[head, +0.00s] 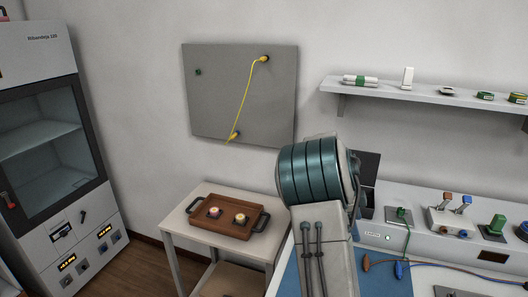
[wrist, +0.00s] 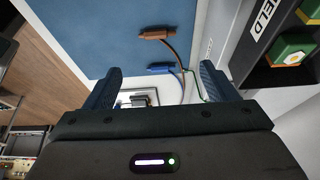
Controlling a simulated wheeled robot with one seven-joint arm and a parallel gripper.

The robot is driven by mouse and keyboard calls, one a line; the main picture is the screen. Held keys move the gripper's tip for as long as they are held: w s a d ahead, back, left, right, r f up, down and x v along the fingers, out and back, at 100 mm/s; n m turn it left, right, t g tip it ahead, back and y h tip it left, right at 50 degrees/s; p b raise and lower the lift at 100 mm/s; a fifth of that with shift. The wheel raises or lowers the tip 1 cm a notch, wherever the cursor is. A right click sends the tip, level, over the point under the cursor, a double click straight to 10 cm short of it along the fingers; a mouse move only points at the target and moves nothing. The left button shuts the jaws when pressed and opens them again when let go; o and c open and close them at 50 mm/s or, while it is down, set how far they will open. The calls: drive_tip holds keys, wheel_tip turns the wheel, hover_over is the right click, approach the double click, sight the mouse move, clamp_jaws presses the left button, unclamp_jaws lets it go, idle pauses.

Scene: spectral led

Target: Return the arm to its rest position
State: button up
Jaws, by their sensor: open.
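My gripper (wrist: 160,90) shows in the wrist view with its two blue fingers wide apart and nothing between them. Beyond the fingers are a blue mat (wrist: 120,35), an orange-brown plug (wrist: 155,35) and a blue plug (wrist: 160,68) on cables. In the head view my arm rises in front of the bench at the centre right, with its teal-banded joint uppermost. The gripper itself does not show in the head view.
The bench (head: 440,225) carries the blue mat (head: 385,280), a green plug (head: 498,222) and cables. A small table (head: 185,215) holds a brown tray (head: 220,230). A shelf (head: 425,95), a grey wall panel (head: 215,110) and a glass-fronted cabinet (head: 45,135) stand around. Floor is bare at lower left.

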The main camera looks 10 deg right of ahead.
drive_tip(key=s+a+r+n+t+y, duration=0.2)
drive_tip(key=s+a+r+n, duration=0.2)
drive_tip(key=s+a+n, duration=0.7)
drive_tip(key=s+a+r+n+t+y, duration=0.1)
drive_tip(key=s+a+r+n+t, duration=0.2)
drive_tip(key=s+a+n, duration=0.8)
drive_tip(key=shift+s+a+r+n+y, duration=0.35)
drive_tip(key=shift+a+r+n, duration=0.3)
drive_tip(key=shift+a, duration=0.6)
drive_tip(key=shift+s+a+f+n+t, duration=0.1)
drive_tip(key=shift+s+a+n+t, duration=0.05)
drive_tip(key=shift+s+n+t, duration=0.15)
drive_tip(key=shift+c, duration=1)
drive_tip(key=shift+s+a+n, duration=0.1)
drive_tip(key=shift+n, duration=0.15)
drive_tip(key=c, duration=0.6)
drive_tip(key=shift+c, duration=0.7)
